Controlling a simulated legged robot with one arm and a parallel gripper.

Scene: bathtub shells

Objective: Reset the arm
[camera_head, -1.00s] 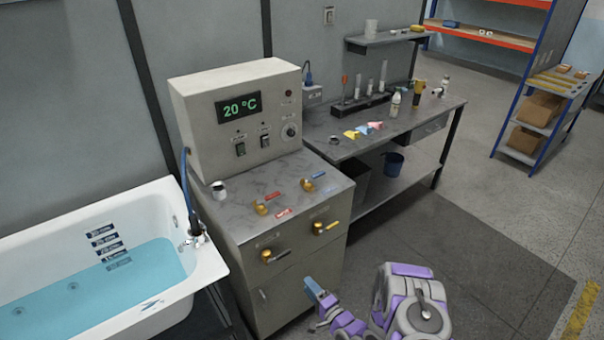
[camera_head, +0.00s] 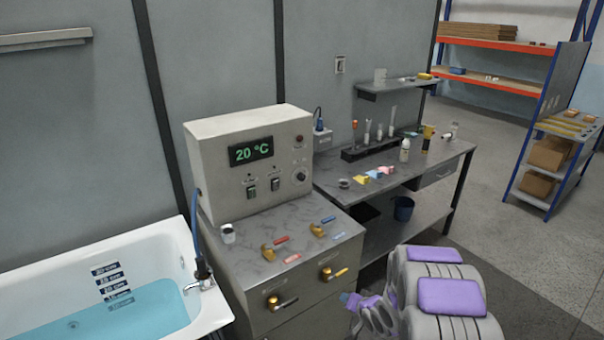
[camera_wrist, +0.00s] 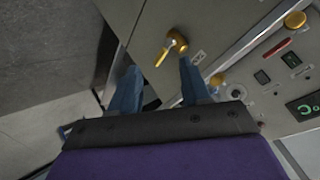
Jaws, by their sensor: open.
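My gripper (camera_wrist: 158,78) is open in the wrist view, its two blue fingers apart with nothing held between them. A brass lever handle (camera_wrist: 170,46) on the grey cabinet front shows beyond the fingertips; I cannot tell the exact gap. In the head view my purple and grey arm is folded at the bottom right, in front of the cabinet (camera_head: 310,312) and the bench.
A control box (camera_head: 250,165) reading 20 °C stands on the cabinet top. A white bathtub (camera_head: 150,250) with blue water is at left. A workbench (camera_head: 330,180) with bottles and a blue bucket (camera_head: 403,208) is behind. Open floor (camera_head: 490,230) lies to the right.

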